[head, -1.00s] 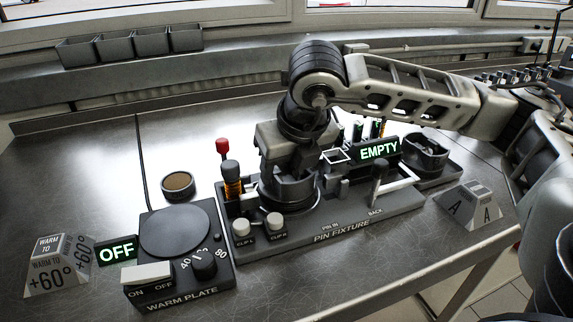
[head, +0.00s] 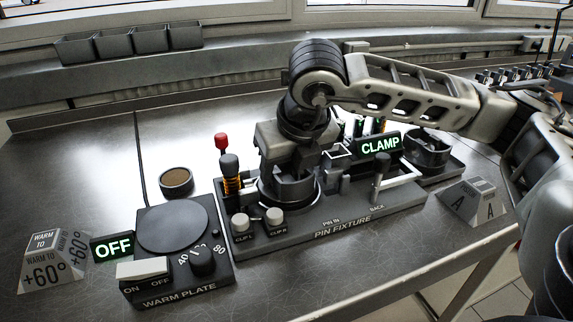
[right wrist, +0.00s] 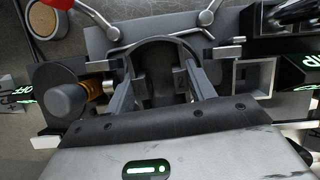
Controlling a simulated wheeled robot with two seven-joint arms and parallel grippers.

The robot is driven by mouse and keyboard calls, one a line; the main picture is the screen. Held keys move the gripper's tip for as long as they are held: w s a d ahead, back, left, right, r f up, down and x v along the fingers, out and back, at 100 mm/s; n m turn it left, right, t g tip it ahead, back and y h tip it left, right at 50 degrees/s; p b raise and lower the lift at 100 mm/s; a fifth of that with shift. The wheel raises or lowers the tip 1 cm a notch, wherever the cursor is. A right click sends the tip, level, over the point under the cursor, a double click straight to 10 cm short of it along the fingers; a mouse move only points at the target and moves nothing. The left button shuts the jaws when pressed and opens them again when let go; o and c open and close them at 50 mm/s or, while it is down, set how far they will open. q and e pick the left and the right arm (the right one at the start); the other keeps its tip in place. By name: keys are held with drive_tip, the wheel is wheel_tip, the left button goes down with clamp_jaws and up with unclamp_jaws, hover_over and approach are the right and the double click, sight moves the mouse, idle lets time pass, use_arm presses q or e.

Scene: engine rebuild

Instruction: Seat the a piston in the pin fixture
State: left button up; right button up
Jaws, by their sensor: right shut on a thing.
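The pin fixture (head: 345,226) stands on the bench, and its display (head: 380,144) reads CLAMP. My right gripper (head: 287,190) points down over the fixture's round seat (head: 262,192), left of the display. In the right wrist view my right gripper (right wrist: 163,88) is shut on a dark round piston (right wrist: 158,62), with a finger on each side. The piston sits low in the fixture; the gripper hides much of it, so I cannot tell whether it rests fully flat. A red-knobbed lever (head: 221,142) and a black-knobbed spring plunger (head: 230,172) stand at the left. My left gripper is out of view.
A warm plate (head: 174,228), display (head: 115,247) OFF, stands left of the fixture. A small round tin (head: 176,181) lies behind it. A +60° sign (head: 50,262) and an A sign (head: 474,203) flank the setup. Empty bins (head: 130,44) line the back.

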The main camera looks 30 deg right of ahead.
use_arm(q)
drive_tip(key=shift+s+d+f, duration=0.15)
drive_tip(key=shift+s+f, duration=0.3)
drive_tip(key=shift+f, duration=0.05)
use_arm(e)
drive_tip(key=o, duration=1.8)
drive_tip(key=shift+c, duration=0.2)
drive_tip(key=shift+w+d+r+p, duration=0.1)
drive_tip(key=shift+r+p, duration=0.25)
drive_tip(key=shift+r, duration=0.25)
drive_tip(key=shift+r+p, duration=0.55)
drive_tip(key=shift+r, duration=0.75)
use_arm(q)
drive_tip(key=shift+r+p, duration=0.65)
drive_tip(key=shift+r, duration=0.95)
use_arm(e)
drive_tip(key=shift+r, duration=1.25)
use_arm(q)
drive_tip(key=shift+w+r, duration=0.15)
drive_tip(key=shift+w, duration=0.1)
